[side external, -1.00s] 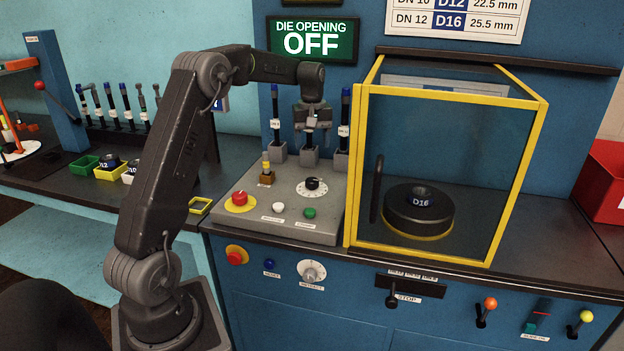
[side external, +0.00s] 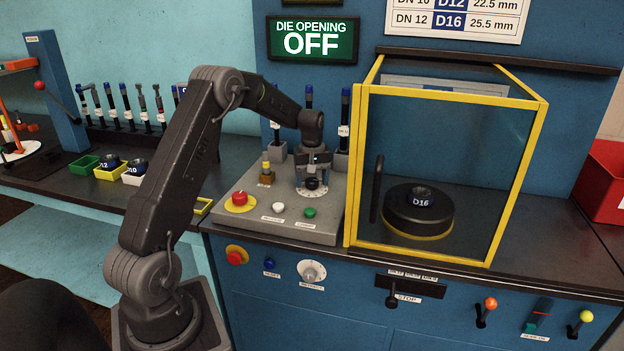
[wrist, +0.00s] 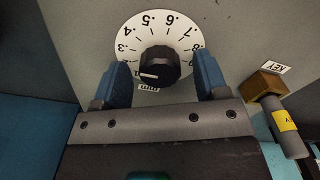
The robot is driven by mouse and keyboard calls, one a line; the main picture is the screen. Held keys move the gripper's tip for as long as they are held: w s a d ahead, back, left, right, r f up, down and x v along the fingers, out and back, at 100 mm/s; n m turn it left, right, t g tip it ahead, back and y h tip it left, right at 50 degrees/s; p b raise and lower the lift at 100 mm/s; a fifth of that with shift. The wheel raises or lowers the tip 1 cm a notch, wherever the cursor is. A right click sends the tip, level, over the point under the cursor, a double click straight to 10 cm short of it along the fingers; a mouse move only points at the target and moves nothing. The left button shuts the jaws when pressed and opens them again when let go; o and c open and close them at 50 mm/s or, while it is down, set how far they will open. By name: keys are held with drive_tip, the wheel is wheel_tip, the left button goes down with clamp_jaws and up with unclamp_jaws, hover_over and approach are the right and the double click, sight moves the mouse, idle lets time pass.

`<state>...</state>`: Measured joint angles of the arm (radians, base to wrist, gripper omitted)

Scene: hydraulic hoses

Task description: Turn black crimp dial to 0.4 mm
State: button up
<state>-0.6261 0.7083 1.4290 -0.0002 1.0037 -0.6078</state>
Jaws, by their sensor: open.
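The black crimp dial (side external: 312,184) sits on the sloped grey control panel. In the wrist view the black knob (wrist: 158,65) is at the centre of a white numbered scale (wrist: 148,28), seen upside down. The knob's white line points left and slightly down, near the low numbers and below .2; .4 lies at the upper left. My gripper (wrist: 163,64) is open, with one blue finger on each side of the knob and a gap on both sides. It points down over the dial in the side view (side external: 312,178). The fingers hide parts of the scale's lower rim.
A red button (side external: 239,198), a white button (side external: 278,207) and a green button (side external: 310,212) share the panel. A brass key fitting (side external: 266,175) stands to the left. The yellow-framed guard (side external: 351,215) is close on the right. The display (side external: 312,41) reads DIE OPENING OFF.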

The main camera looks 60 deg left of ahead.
drive_tip(key=shift+c, duration=0.5)
drive_tip(key=c, duration=0.8)
drive_tip(key=shift+m, duration=0.3)
drive_tip(key=shift+m, duration=2.6)
drive_tip(key=o, duration=0.9)
